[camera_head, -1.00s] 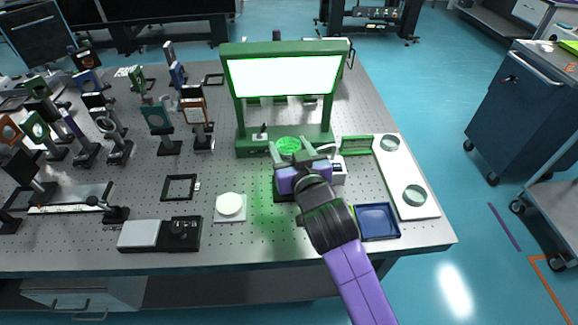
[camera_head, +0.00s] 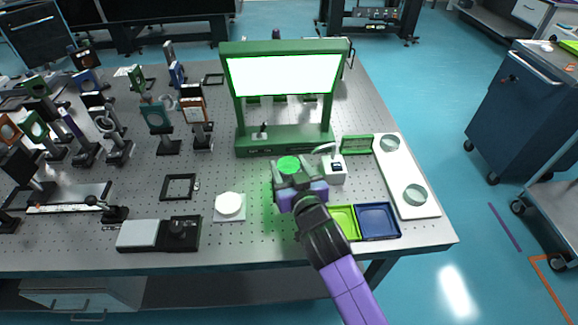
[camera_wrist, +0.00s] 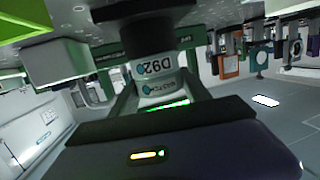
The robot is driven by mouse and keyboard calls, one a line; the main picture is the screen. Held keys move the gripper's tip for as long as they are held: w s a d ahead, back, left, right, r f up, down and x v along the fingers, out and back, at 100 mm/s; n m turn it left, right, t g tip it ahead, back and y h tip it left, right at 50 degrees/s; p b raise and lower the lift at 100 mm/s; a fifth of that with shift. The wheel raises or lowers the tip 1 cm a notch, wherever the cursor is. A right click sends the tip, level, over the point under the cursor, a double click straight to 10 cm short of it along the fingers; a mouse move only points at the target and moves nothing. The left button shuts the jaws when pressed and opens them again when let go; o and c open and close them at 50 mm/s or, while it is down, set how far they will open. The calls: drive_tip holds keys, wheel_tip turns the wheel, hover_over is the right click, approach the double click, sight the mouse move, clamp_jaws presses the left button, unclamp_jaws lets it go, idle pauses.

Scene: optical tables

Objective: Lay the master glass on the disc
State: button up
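The master glass, a clear round piece shining green (camera_head: 289,164), shows in the head view at the front of the green-framed lamp stand. My gripper (camera_head: 296,181) is shut on it, a finger on either side. In the wrist view a piece marked MASTER (camera_wrist: 163,103) sits between the fingers. Against it is a pale piece marked D92 (camera_wrist: 152,66), which I take as the disc, on a dark round support (camera_wrist: 150,35). The two look touching or nearly so; I cannot tell if a gap is left. In the head view my gripper hides the disc.
The green lamp stand (camera_head: 243,135) rises just behind. A small white device (camera_head: 335,175) is close on the right. A white tray (camera_head: 408,168) holds two glass rounds. Green (camera_head: 345,220) and blue (camera_head: 378,220) trays lie at the front right. A white round piece (camera_head: 229,204) lies left.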

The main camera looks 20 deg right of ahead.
drive_tip(key=o, duration=0.4)
drive_tip(key=shift+o, duration=0.2)
drive_tip(key=shift+r+p, duration=0.2)
drive_tip(key=shift+p, duration=0.1)
drive_tip(key=b+v, duration=0.1)
drive_tip(key=v, duration=1.1)
drive_tip(key=shift+b, duration=0.35)
drive_tip(key=shift+f, duration=0.15)
drive_tip(key=shift+n+y, duration=0.5)
drive_tip(key=shift+y, duration=0.1)
drive_tip(key=s+f, duration=0.1)
drive_tip(key=s, duration=0.1)
drive_tip(key=s+f, duration=0.1)
drive_tip(key=s, duration=0.1)
drive_tip(key=s+f, duration=0.1)
drive_tip(key=s, duration=0.1)
drive_tip(key=shift+d+f, duration=0.1)
drive_tip(key=shift+f, duration=0.05)
drive_tip(key=d+f+v, duration=0.1)
drive_tip(key=v, duration=1.2)
drive_tip(key=d+f+v, duration=0.1)
drive_tip(key=f+v, duration=0.1)
drive_tip(key=v, duration=1.1)
drive_tip(key=shift+s+d+g+y, duration=0.3)
drive_tip(key=shift+g+y, duration=0.1)
